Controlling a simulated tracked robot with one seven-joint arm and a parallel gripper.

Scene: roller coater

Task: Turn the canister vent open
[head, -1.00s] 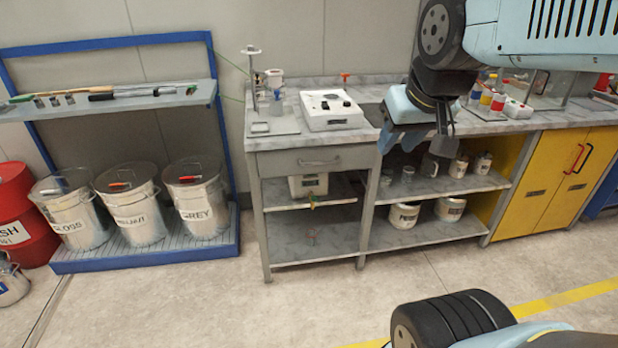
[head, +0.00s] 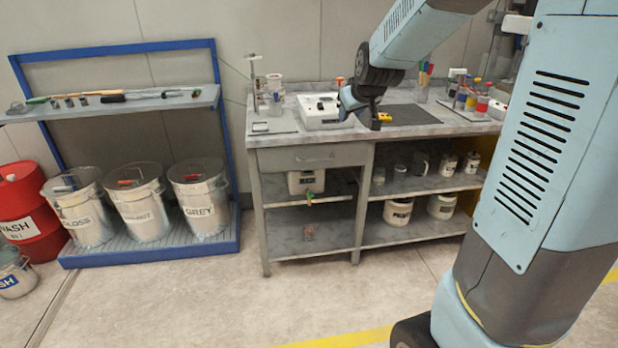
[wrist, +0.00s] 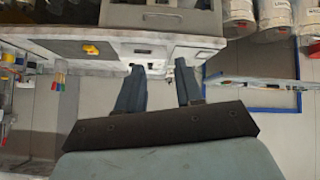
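A white canister (head: 306,182) with a dark label stands on the upper shelf under the left half of the bench, below the drawer. A small red and green tap (head: 309,198) shows at its lower front. I cannot make out the vent on it; its top is close under the drawer. My gripper (wrist: 160,68) is open and empty in the wrist view, its two dark fingers apart. In the head view the hand is above the bench top, beside the white device (head: 322,110), higher than the canister. I cannot clearly identify the canister in the wrist view.
A drawer (head: 314,158) with a handle is above the canister. Bottles (head: 481,104) stand at the bench's right. A blue rack (head: 150,250) with buckets is at left. The floor in front is clear.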

